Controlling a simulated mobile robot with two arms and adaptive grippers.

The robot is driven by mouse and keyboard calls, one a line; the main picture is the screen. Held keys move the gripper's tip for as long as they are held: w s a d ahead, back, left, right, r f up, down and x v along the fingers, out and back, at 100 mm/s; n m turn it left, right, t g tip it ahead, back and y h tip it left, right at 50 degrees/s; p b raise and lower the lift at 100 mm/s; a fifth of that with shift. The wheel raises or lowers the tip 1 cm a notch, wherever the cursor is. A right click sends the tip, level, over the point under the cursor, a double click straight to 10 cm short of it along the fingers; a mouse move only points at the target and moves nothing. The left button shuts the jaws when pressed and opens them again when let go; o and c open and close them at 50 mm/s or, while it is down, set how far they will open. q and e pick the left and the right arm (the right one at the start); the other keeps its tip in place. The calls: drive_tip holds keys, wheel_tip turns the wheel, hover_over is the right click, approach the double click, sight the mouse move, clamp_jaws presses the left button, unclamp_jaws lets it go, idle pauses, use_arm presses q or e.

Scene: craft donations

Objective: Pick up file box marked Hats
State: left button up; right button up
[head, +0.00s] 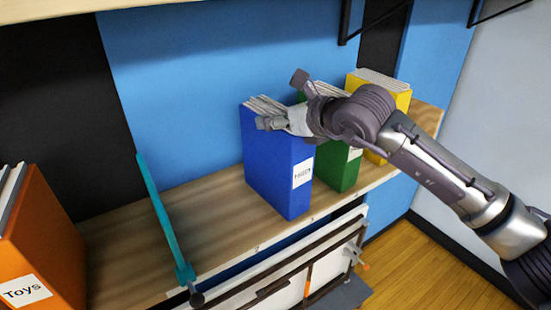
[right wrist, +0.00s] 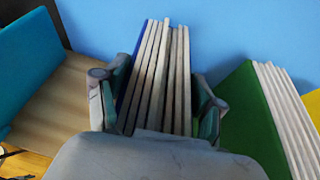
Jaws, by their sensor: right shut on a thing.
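A blue file box (head: 272,160) with a white label stands upright on the wooden shelf. Its label is small and seems to begin with H, in keeping with Hats. My right gripper (head: 284,103) comes in from the right and is shut on the top of this box. In the right wrist view, its two fingers (right wrist: 158,105) are on either side of the box's papers (right wrist: 160,75), with a strip of blue at the left. The box appears to rest on the shelf. My left gripper is not in view.
A green file box (head: 338,165) and a yellow one (head: 394,98) stand close to the right. A teal upright divider (head: 165,220) is to the left, with bare shelf (head: 215,205) between. An orange box marked Toys (head: 40,245) stands far left. Black brackets hang above.

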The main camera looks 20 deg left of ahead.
drive_tip(key=c, duration=0.5)
drive_tip(key=shift+r, duration=0.15)
clamp_jaws()
